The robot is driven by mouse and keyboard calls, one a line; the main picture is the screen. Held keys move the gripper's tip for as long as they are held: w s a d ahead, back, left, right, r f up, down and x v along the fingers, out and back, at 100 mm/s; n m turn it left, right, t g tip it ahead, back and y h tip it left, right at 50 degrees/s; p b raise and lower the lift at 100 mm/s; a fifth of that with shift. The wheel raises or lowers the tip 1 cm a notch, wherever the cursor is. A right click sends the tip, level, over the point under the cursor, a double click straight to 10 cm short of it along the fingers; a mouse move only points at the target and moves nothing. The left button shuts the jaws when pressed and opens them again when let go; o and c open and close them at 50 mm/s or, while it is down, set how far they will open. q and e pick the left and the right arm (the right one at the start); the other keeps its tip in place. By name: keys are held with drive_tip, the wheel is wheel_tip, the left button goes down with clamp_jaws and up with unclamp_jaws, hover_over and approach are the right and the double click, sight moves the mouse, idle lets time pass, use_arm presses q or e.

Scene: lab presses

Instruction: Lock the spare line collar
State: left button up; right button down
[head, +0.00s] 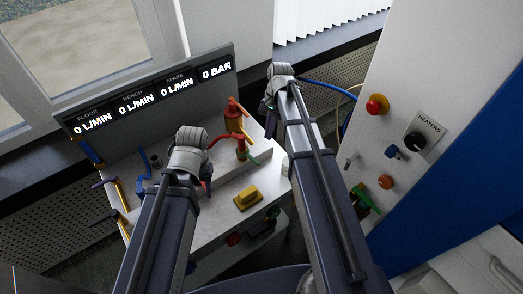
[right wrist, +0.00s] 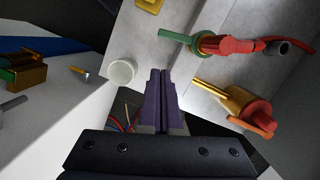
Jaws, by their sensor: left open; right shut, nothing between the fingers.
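I cannot tell for certain which fitting is the spare line collar. A red fitting with a green stub (head: 241,146) and a red hose stands on the grey bench; it also shows in the right wrist view (right wrist: 228,45). Behind it is an orange-yellow fitting with a red top (head: 234,118), also in the right wrist view (right wrist: 248,105). My right gripper (right wrist: 160,85) is shut and empty, beside these fittings and touching neither; in the head view it is at the bench's right edge (head: 269,108). My left gripper (head: 190,160) is open over the bench's left part; its fingertips are mostly hidden.
A display (head: 150,90) reads zero on every line. A yellow block (head: 248,197) lies on the bench front. A white cup (right wrist: 122,72) stands near the right edge. The white panel at right bears a red button (head: 377,104) and heaters knob (head: 415,141).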

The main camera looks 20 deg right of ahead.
sight(248, 156)
drive_tip(key=shift+w+d+r+m+y, duration=0.1)
drive_tip(key=shift+w+d+m+y, duration=0.05)
drive_tip(key=shift+w+d+m, duration=0.4)
drive_tip(key=shift+w+d+m+y, duration=0.15)
drive_tip(key=shift+w+d+m, duration=0.15)
drive_tip(key=shift+d, duration=0.4)
drive_tip(key=s+a+f+b, duration=0.3)
drive_tip(key=a+f+b, duration=0.2)
drive_tip(key=f+b, duration=0.4)
drive_tip(key=shift+s+a+f+b, duration=0.2)
drive_tip(key=shift+a+f+b, duration=0.05)
drive_tip(key=shift+f+b, duration=0.05)
